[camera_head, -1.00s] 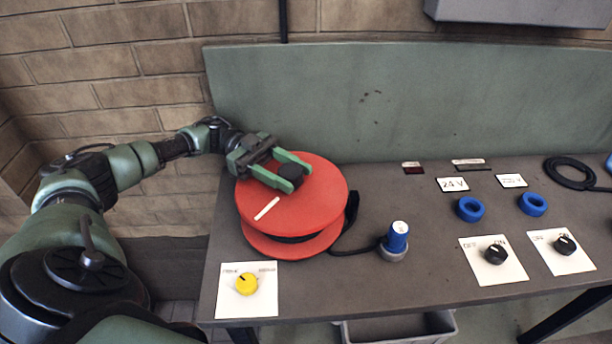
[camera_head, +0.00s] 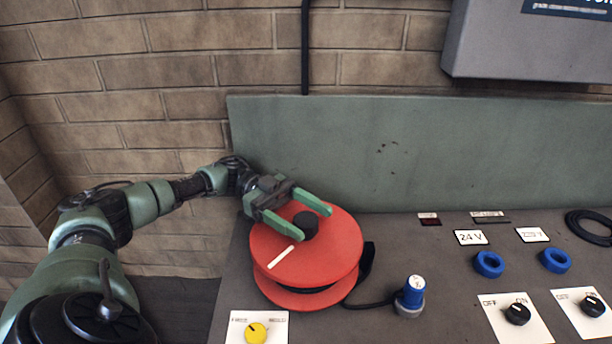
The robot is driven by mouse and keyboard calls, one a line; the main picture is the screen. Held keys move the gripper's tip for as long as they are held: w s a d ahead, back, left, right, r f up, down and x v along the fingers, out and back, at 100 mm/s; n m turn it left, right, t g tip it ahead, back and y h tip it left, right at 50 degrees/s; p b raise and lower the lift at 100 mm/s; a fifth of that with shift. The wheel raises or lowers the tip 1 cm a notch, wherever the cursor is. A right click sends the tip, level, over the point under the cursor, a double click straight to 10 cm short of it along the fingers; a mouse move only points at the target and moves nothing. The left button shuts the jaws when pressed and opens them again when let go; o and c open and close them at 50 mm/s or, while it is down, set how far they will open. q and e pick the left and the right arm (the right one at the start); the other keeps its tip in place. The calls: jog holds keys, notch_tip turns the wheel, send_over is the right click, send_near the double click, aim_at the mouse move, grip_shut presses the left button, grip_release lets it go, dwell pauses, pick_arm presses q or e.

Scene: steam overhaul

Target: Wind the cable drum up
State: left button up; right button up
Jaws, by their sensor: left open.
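The red cable drum (camera_head: 338,262) lies flat on the bench at the left, with a white stripe on its top disc. A dark knob (camera_head: 305,225) stands up from the top disc. A black cable (camera_head: 370,303) runs from the drum to a blue plug (camera_head: 412,292) in a grey socket. My left gripper (camera_head: 314,223) is open above the drum, with one green finger on each side of the knob. Whether the fingers touch the knob I cannot tell. My right gripper is not in view.
A yellow knob (camera_head: 256,333) on a white plate sits at the front left. Two blue rings (camera_head: 489,264), label cards and two black switches (camera_head: 517,314) are on the right. A green backboard (camera_head: 420,150) stands behind the bench. A grey box (camera_head: 530,50) hangs above.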

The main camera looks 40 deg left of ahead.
pick_arm(q)
notch_tip(320, 180, up, 19)
jog(key=b, duration=0.1)
jog(key=shift+f, duration=0.1)
